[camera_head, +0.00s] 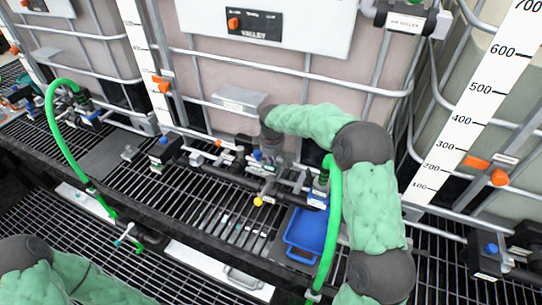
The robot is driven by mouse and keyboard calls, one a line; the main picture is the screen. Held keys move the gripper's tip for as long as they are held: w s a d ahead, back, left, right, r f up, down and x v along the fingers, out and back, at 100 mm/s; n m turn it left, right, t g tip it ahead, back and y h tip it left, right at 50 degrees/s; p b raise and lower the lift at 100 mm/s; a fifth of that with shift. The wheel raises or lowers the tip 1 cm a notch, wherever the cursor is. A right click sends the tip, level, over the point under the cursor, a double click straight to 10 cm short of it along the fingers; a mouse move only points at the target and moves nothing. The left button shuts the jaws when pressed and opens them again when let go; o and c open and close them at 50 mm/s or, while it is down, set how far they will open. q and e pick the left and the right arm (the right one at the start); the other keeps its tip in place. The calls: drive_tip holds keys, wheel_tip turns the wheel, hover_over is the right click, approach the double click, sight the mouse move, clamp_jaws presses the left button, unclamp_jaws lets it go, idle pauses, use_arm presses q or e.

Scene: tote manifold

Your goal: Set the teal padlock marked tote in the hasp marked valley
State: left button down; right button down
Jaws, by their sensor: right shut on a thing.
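My right arm comes up from the lower right and bends over the pipework. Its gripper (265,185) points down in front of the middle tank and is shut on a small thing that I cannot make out. A yellow round piece (258,201) shows just below the fingers. I cannot pick out the teal padlock or read its mark. A white panel marked VALLEY (254,35) is on the tank above. I cannot tell the valley hasp apart from the small fittings near the gripper. My left arm shows at the lower left, with its gripper out of view.
A blue tray (292,258) stands on the grating right of the gripper. A green hose (334,215) hangs beside my right arm, and another green hose (48,105) loops at the left. Pipes and valves with blue caps crowd the tank fronts. Open grating (45,225) lies at the lower left.

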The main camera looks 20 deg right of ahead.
drive_tip(key=shift+f, duration=0.1)
drive_tip(key=c, duration=1.2)
unclamp_jaws()
drive_tip(key=v, duration=1.2)
